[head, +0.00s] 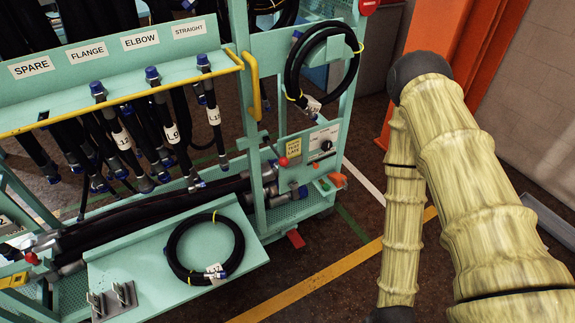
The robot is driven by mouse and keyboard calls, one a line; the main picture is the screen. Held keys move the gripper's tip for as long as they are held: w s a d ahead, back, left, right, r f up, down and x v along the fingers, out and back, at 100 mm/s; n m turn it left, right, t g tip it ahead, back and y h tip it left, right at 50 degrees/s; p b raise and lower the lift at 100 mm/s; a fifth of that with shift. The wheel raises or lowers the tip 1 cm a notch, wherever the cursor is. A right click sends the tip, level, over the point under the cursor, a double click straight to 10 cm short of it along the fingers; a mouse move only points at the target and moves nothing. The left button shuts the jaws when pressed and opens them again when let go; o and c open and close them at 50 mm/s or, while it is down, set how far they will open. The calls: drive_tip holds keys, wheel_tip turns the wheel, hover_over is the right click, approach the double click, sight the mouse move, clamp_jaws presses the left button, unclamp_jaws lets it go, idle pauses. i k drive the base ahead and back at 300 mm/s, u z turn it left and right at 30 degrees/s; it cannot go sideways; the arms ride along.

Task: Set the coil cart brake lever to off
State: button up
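The mint-green coil cart (170,70) fills the left and middle of the head view, with black hoses hanging on it. Which part is its brake lever I cannot tell for certain. A red ball knob (283,161) sits on the cart's right end, beside a yellow label. Another red knob (32,258) shows at the lower left. No off marking is readable. My arm comes down the right side, apart from the cart. My gripper is out of the picture below.
A coiled hose (205,248) lies on the cart's front shelf, and another coil (322,65) hangs upper right. A small panel with a black dial (326,146) is beside the yellow label. An orange post (440,30) stands behind my arm. Floor right of the cart is clear.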

sight(283, 162)
drive_tip(key=z, duration=1.3)
drive_tip(key=k, duration=0.65)
drive_tip(key=u, duration=1.1)
drive_tip(key=i, duration=0.5)
drive_tip(key=z, duration=0.05)
